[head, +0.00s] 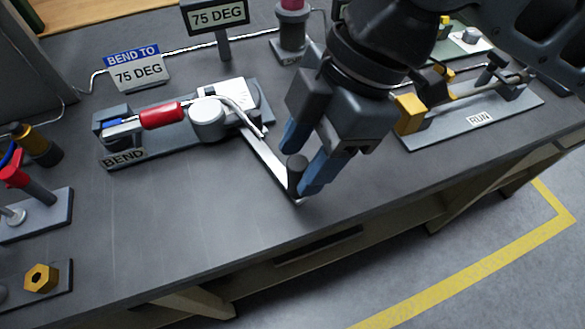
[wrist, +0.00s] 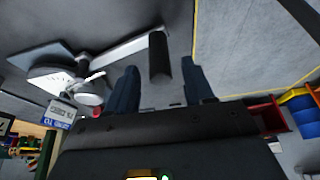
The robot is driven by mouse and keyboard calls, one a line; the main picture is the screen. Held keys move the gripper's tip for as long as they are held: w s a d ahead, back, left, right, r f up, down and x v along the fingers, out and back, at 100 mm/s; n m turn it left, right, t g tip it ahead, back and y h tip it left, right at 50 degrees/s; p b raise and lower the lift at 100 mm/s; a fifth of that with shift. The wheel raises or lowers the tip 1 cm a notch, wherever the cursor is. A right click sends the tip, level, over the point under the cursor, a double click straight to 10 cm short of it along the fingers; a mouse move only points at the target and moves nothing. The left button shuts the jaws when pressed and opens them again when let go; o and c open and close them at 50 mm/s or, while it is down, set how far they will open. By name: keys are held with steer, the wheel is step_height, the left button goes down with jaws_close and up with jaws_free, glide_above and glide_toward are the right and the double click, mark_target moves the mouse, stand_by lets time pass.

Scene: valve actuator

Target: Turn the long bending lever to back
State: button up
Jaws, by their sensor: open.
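The long bending lever (head: 265,156) is a flat light bar that runs from the round hub (head: 208,119) of the bender marked BEND toward the front edge of the bench. A dark upright handle (head: 296,176) stands at its free end. My gripper (head: 300,164) is open, pointing down, with its blue fingers on either side of the handle in the head view. In the wrist view the handle (wrist: 159,58) shows between the two fingers (wrist: 160,88), with gaps on both sides. I cannot tell if either finger touches it.
A red-sleeved rod (head: 161,115) lies on the bender's base. Signs reading 75 DEG (head: 217,16) and BEND TO 75 DEG (head: 137,68) stand behind it. A RUN fixture (head: 470,105) is at right.

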mark_target(288, 184)
steer(key=shift+x, duration=2.1)
steer(key=shift+c, duration=0.2)
jaws_close()
